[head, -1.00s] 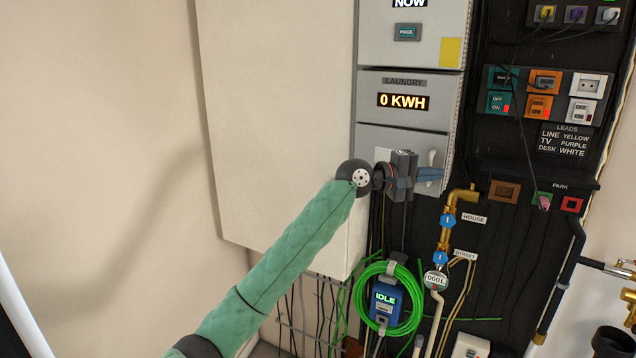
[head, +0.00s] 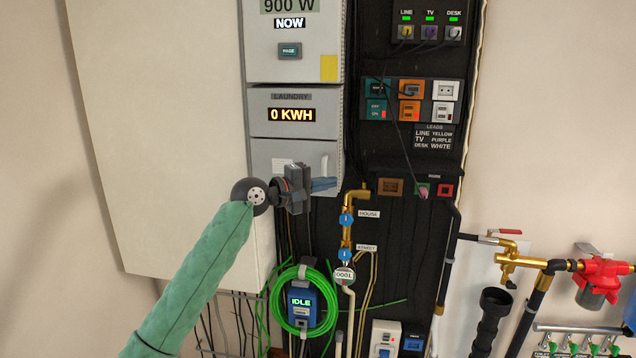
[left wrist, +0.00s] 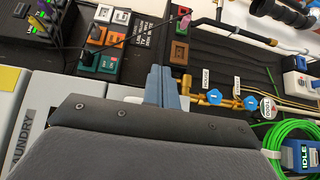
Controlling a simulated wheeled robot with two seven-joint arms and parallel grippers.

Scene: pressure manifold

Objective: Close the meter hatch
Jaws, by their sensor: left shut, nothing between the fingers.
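The grey meter cabinet has a lower grey hatch panel (head: 262,155) under the laundry display (head: 291,115) in the head view. A pale upright handle (head: 325,163) is on the panel's right side. Whether this panel is flush or slightly ajar cannot be told. My left gripper (head: 325,184) is in front of the panel's lower right part, just below the handle. Its blue fingers are shut and empty, and contact with the panel cannot be told. The fingers also show in the left wrist view (left wrist: 165,88). My gripper and wrist hide part of the panel. My right gripper is out of view.
A large cream panel (head: 160,130) stands left of the cabinet. Below hang a coiled green cable (head: 281,305) and a blue charger reading IDLE (head: 301,301). Brass pipework (head: 347,225) rises close to the right of my gripper. A black board with sockets (head: 411,100) is further right.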

